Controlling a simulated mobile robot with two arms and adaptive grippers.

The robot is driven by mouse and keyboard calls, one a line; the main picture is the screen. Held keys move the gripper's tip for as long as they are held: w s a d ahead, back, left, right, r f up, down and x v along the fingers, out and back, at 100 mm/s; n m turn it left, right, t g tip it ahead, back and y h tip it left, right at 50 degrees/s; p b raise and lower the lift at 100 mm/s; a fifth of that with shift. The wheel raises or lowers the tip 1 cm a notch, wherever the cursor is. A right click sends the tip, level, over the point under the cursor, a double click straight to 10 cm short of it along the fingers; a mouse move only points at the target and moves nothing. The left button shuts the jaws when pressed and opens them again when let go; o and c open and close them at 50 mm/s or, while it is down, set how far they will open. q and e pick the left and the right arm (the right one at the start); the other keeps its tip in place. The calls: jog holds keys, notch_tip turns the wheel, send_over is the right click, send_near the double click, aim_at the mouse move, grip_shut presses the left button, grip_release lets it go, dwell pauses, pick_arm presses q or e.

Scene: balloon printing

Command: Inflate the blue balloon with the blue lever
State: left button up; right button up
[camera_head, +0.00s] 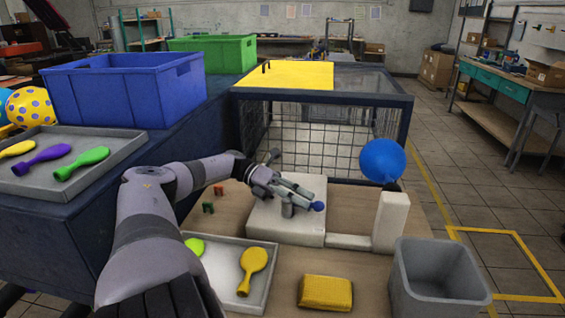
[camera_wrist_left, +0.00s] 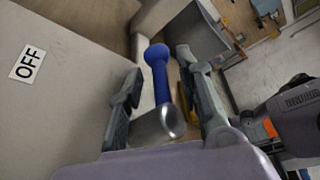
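The blue balloon (camera_head: 382,160) is round and sits on top of the white post (camera_head: 391,222) of the white machine (camera_head: 284,222). The blue lever (camera_head: 319,206) shows as a small blue knob just past my left gripper (camera_head: 303,198). In the left wrist view the blue lever (camera_wrist_left: 159,78) rises from a metal base (camera_wrist_left: 160,124). It stands between the two fingers of my left gripper (camera_wrist_left: 158,64), with gaps on both sides, so the gripper is open around it. An OFF label (camera_wrist_left: 28,64) is on the machine face to the left. My right gripper is not visible.
A grey bin (camera_head: 438,285) stands right of the machine, and a yellow sponge-like block (camera_head: 325,292) lies in front. A tray (camera_head: 222,252) holds a yellow balloon (camera_head: 252,268) and a green one. Blue (camera_head: 127,90) and green (camera_head: 213,53) crates are behind, near a mesh cage (camera_head: 315,140).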

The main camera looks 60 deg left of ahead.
pick_arm(q)
jog(key=v, duration=0.5)
jog(key=shift+s+a+r, duration=0.15)
jog(key=shift+a, duration=0.2)
jog(key=shift+v, duration=1.6)
jog(key=shift+s, duration=0.15)
dwell(5.4)
